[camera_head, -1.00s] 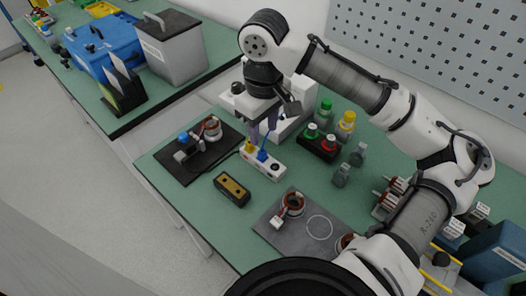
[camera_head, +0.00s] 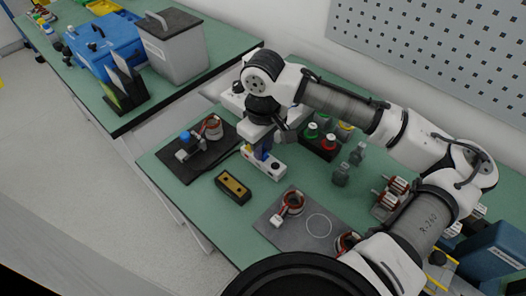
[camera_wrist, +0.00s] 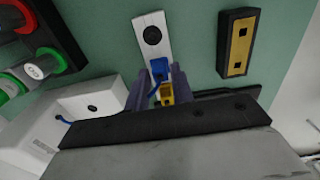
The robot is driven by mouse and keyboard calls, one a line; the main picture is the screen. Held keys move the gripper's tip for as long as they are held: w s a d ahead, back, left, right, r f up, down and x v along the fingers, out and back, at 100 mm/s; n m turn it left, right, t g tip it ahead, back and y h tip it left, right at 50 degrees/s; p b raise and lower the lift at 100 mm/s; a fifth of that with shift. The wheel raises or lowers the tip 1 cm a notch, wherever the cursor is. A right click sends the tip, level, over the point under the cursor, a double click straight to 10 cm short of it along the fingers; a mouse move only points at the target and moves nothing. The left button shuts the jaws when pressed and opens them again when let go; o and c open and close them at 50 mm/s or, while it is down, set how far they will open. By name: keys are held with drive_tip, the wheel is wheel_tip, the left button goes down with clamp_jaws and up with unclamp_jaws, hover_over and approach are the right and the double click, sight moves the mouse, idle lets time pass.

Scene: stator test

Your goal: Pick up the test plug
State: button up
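A white socket strip (camera_head: 272,169) lies on the green bench, with a blue plug (camera_wrist: 159,68) and a yellow plug (camera_wrist: 167,94) side by side on it. I cannot tell which of them is the test plug. In the wrist view, my gripper (camera_wrist: 158,84) is open, its two grey-purple fingers on either side of the plugs. The yellow plug lies deeper between the fingers; the blue one is near the fingertips.
A black box with a yellow top (camera_head: 233,187) lies beside the strip. A black holder with green and red buttons (camera_head: 320,142) stands right of my gripper. A black mat with a copper coil (camera_head: 213,127) is to the left, a grey plate (camera_head: 265,221) in front.

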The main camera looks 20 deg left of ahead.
clamp_jaws()
drive_tip(key=shift+r, duration=0.1)
wheel_tip(320, 180, up, 20)
drive_tip(key=shift+b, duration=0.4)
drive_tip(key=shift+p, duration=0.5)
